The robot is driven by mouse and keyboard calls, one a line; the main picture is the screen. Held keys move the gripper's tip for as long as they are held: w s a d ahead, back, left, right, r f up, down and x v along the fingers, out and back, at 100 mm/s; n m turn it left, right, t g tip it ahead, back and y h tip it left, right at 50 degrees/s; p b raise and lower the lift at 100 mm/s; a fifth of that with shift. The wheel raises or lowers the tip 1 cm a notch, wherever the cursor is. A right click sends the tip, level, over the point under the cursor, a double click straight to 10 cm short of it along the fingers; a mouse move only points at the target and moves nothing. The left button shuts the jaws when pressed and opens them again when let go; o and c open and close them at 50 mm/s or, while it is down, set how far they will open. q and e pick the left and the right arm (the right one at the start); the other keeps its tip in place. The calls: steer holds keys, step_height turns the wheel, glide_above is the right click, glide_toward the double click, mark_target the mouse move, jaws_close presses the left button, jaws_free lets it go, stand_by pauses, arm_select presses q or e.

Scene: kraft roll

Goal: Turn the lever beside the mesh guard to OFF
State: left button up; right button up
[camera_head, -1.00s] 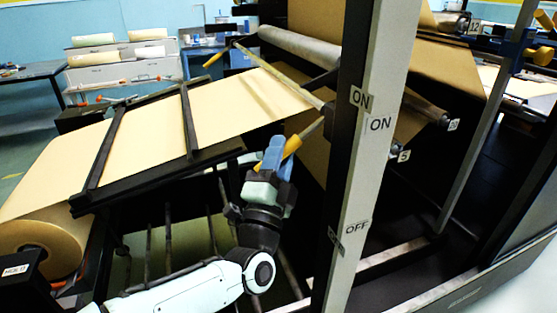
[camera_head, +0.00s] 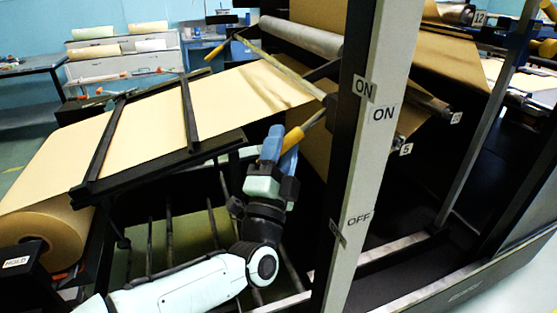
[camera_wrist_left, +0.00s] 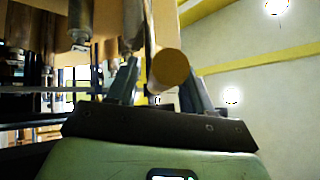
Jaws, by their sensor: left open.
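The lever's yellow handle (camera_head: 303,127) slants down and left from the post, near its ON labels (camera_head: 383,113). The OFF label (camera_head: 359,218) is lower on the same post. My left gripper (camera_head: 279,142), with blue fingers, is at the handle's lower end. In the left wrist view the handle's round end (camera_wrist_left: 170,68) shows between the two open fingers (camera_wrist_left: 160,85); I cannot tell whether they touch it. I cannot make out the mesh guard for certain. My right gripper is not in view.
The grey post (camera_head: 372,170) stands close to the right of my left gripper. A kraft paper web (camera_head: 150,125) runs from the roll (camera_head: 55,225) under dark bars. Another yellow-ended bar (camera_head: 217,53) lies at the upper left.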

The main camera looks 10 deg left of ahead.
arm_select(q)
steer(key=v, duration=1.3)
steer(key=shift+s, duration=0.15)
